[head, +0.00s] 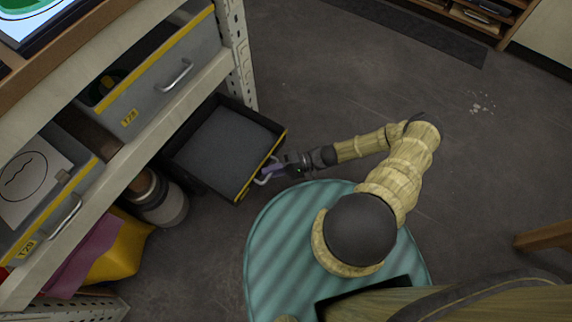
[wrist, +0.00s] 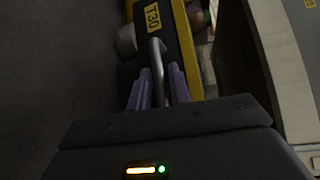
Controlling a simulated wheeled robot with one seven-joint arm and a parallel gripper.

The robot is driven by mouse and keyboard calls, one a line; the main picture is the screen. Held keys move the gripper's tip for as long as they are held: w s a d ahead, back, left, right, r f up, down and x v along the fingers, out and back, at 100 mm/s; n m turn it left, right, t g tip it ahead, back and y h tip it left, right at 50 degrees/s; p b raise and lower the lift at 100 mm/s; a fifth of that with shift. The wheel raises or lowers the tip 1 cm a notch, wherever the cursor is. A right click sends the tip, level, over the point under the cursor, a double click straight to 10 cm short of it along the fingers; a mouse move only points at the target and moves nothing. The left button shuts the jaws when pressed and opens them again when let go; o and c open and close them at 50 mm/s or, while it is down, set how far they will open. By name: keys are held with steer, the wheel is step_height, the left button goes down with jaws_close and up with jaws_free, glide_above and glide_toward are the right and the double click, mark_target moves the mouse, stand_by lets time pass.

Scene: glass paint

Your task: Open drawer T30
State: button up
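Drawer T30 (head: 222,148) is a dark, shallow drawer with a yellow front edge, pulled well out from the low part of the shelf unit. Its inside looks empty. Its T30 label (wrist: 152,17) and metal handle (wrist: 157,52) show in the wrist view. My gripper (wrist: 159,85) has its purple fingers on both sides of the handle and looks shut on it. In the head view my gripper (head: 272,170) is at the drawer front. The exact finger contact is hard to see in the dark.
A grey canister (head: 160,202) and a yellow bag (head: 120,252) are at lower left. The floor (head: 350,90) right of the drawer is clear. A wooden piece stands at far right.

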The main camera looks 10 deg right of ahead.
steer(key=shift+d, duration=0.1)
steer(key=d+r+p, duration=0.2)
steer(key=d, duration=1.5)
steer(key=shift+s+r+p, duration=0.2)
steer(key=shift+r+p, duration=0.1)
steer(key=shift+p, duration=0.1)
steer(key=shift+r, duration=0.1)
step_height(320, 180, up, 20)
steer(key=w+r+n+g+h+p, duration=0.1)
steer(key=w+n+g+h, duration=0.2)
steer(key=h, duration=0.9)
steer(key=s+a+r+m+t+h, duration=0.1)
steer(key=s+a+r+t+h, duration=0.2)
steer(key=r, duration=0.6)
steer(key=s+a+r+t+h, duration=0.1)
steer(key=s+a+r+t, duration=0.1)
steer(key=a+r, duration=0.5)
step_height(320, 180, up, 40)
steer(key=d+p, duration=0.2)
steer(key=p, duration=3.7)
steer(key=shift+f, duration=0.25)
